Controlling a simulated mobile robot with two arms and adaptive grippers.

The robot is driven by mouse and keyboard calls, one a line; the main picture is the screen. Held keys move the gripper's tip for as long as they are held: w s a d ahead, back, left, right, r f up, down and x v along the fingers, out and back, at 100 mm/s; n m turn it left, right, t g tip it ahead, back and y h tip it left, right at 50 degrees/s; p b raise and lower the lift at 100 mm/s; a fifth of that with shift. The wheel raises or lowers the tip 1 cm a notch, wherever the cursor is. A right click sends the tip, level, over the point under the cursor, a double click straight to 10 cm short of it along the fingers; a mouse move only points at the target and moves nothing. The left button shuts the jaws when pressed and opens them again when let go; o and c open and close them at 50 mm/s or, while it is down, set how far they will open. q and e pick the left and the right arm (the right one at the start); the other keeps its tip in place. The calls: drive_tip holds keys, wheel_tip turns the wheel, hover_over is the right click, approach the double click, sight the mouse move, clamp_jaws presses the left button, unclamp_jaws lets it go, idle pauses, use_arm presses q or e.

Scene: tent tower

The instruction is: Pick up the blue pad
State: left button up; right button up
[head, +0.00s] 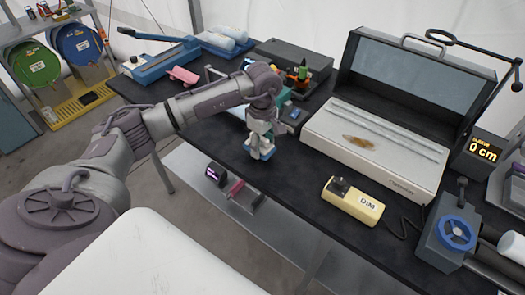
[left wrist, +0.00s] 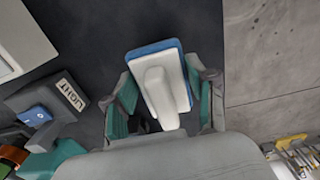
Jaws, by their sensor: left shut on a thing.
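My left gripper (head: 259,141) is over the front part of the black bench, pointing down. It is shut on the blue pad (head: 264,155), whose blue edge shows just under the fingers. In the left wrist view the blue pad (left wrist: 182,75) has a white top layer and a white grip bar, and sits between the green-sided fingers of the left gripper (left wrist: 160,98). I cannot tell whether the pad touches the bench or is clear of it. My right gripper is not in view.
A lightbox-like case (head: 380,140) with an open lid stands to the right. A yellow box marked DIM (head: 352,202) lies near the bench's front edge. A grey box marked LIGHT (left wrist: 48,103) is beside the gripper. A blue vise-like device (head: 455,235) stands at far right.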

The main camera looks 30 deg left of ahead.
use_arm(q)
drive_tip(key=s+d+r+b, duration=0.3)
drive_tip(key=d+r, duration=0.5)
drive_tip(key=d, duration=0.3)
drive_tip(key=shift+s+d+r, duration=0.15)
